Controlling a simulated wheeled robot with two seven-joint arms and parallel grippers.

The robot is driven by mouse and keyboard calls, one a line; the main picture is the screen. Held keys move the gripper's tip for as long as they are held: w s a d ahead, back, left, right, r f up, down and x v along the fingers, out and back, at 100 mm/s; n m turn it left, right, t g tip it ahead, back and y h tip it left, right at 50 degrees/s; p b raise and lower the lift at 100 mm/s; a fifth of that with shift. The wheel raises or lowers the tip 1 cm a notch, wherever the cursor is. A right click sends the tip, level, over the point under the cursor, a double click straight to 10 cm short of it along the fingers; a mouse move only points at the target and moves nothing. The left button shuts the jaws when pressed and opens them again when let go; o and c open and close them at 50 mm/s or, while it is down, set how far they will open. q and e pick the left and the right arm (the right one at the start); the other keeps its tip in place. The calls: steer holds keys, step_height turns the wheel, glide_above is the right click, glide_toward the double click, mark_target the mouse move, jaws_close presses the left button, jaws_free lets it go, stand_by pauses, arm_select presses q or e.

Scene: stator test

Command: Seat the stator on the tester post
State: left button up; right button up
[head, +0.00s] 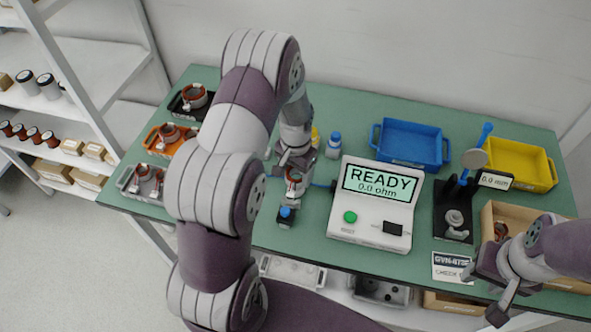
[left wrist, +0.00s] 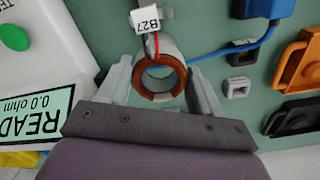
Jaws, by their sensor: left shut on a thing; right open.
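My left gripper (head: 292,176) is shut on a stator (left wrist: 161,76), a grey ring with copper windings inside, red and black wires and a tag reading B27. In the left wrist view the stator sits between the two fingers (left wrist: 160,92), its bore facing the camera. In the head view it is left of the white tester (head: 375,203), which reads READY 0.0 ohm, and just behind a small dark block with a blue top (head: 286,213). I cannot tell which part is the tester post, or whether anything is inside the bore. My right gripper (head: 485,292) is open and empty at front right.
Black, orange (head: 152,150) and grey (head: 128,184) trays hold stators at the left. Blue (head: 412,142) and yellow (head: 535,165) bins stand at the back. A black gauge stand (head: 453,235) and a cardboard box (head: 520,213) are at the right.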

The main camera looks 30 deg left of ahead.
arm_select(q)
steer(key=shift+f, duration=0.15)
steer(key=shift+f+b, duration=0.8)
steer(key=shift+f, duration=0.25)
steer(key=shift+f, duration=0.25)
steer(key=shift+f+b, duration=0.3)
steer(key=shift+f, duration=0.05)
steer(key=o, duration=1.4)
step_height(320, 180, up, 13)
steer(key=b, duration=0.1)
steer(key=shift+f, duration=0.15)
